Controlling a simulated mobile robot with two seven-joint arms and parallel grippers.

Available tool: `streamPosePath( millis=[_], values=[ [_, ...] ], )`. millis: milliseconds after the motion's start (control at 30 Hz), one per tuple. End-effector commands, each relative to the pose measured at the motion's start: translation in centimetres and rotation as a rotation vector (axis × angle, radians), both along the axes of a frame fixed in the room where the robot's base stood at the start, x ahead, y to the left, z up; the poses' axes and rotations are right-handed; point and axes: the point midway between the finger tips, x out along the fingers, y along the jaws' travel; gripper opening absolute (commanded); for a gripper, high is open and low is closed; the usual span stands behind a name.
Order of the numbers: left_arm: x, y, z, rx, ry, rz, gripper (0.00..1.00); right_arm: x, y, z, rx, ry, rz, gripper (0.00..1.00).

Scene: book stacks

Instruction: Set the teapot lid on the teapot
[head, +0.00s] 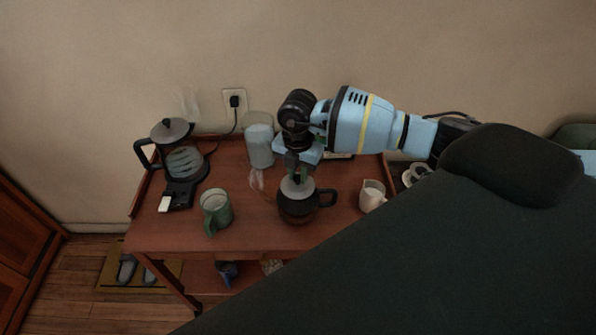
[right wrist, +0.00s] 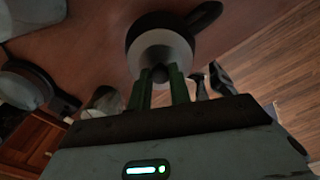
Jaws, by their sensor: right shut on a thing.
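The teapot (head: 298,210) is dark and glassy with a black handle on its right, standing upright on the red-brown table. The pale grey teapot lid (head: 297,188) is at its mouth. I cannot tell whether the lid rests on the rim or hangs just above it. My right gripper (head: 298,176) points down over the teapot, shut on the lid's dark knob. In the right wrist view the green fingers (right wrist: 158,84) hold the knob, with the lid (right wrist: 158,50) in front of the teapot's dark round body (right wrist: 148,22). My left gripper is not in view.
On the table (head: 250,232), a green mug (head: 216,212) stands left of the teapot and a white creamer (head: 372,196) right. A glass kettle (head: 180,155) stands at the back left. A pale canister (head: 260,146) stands behind the teapot. The front strip is clear.

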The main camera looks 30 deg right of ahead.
Motion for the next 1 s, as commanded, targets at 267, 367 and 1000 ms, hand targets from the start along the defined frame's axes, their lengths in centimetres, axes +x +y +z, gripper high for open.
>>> streamPosePath(
  millis=[267, 367, 1000],
  values=[
    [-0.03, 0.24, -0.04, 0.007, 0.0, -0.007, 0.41, 0.02, 0.0, 0.03, 0.001, -0.001, 0.0, 0.38],
    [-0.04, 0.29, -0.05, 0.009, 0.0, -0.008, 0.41, 0.01, 0.0, 0.03, 0.001, -0.001, 0.0, 0.45],
    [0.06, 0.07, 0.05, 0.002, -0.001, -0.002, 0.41, 0.02, -0.01, 0.13, 0.0, -0.001, 0.0, 0.71]
  ],
)
